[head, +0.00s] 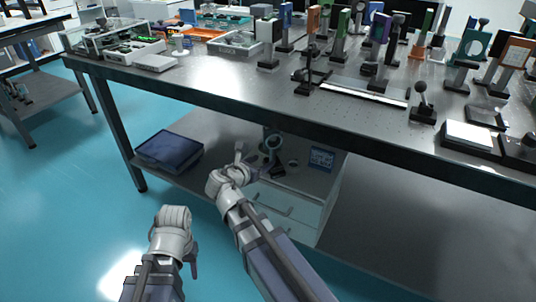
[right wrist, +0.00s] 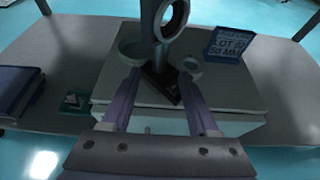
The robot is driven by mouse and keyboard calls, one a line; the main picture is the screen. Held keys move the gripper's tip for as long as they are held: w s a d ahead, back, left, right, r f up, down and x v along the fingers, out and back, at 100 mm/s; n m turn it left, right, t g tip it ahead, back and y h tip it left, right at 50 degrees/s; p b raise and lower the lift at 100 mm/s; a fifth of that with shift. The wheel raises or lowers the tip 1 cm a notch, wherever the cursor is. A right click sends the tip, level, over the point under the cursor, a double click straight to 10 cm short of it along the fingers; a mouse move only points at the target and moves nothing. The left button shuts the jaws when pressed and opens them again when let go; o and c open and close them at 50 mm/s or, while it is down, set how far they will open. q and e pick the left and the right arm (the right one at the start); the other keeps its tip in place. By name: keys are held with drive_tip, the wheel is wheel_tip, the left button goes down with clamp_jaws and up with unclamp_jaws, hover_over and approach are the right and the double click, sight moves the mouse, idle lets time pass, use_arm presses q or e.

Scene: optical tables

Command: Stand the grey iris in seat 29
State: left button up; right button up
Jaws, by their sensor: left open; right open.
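A grey ring-shaped iris on a post (right wrist: 161,45) stands upright on a dark base plate (right wrist: 160,86), on top of a white drawer cabinet under the optical table. It also shows in the head view (head: 272,142). My right gripper (right wrist: 159,80) is open, its fingers on either side of the iris's base in the picture; no contact is visible. In the head view my right gripper (head: 241,160) is left of the iris. My left gripper (head: 174,222) is open and low in front of the shelf, its fingers not clear. I cannot make out seat 29.
On the cabinet (right wrist: 240,92) are a pale bowl (right wrist: 132,48), a small ring-shaped dish (right wrist: 192,67) and a blue sign (right wrist: 229,46) close to the iris. A dark blue box (head: 168,151) lies on the lower shelf. The tabletop (head: 235,84) above holds several optical mounts.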

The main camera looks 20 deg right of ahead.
drive_tip(key=shift+p+v, duration=0.4)
drive_tip(key=shift+v, duration=1.3)
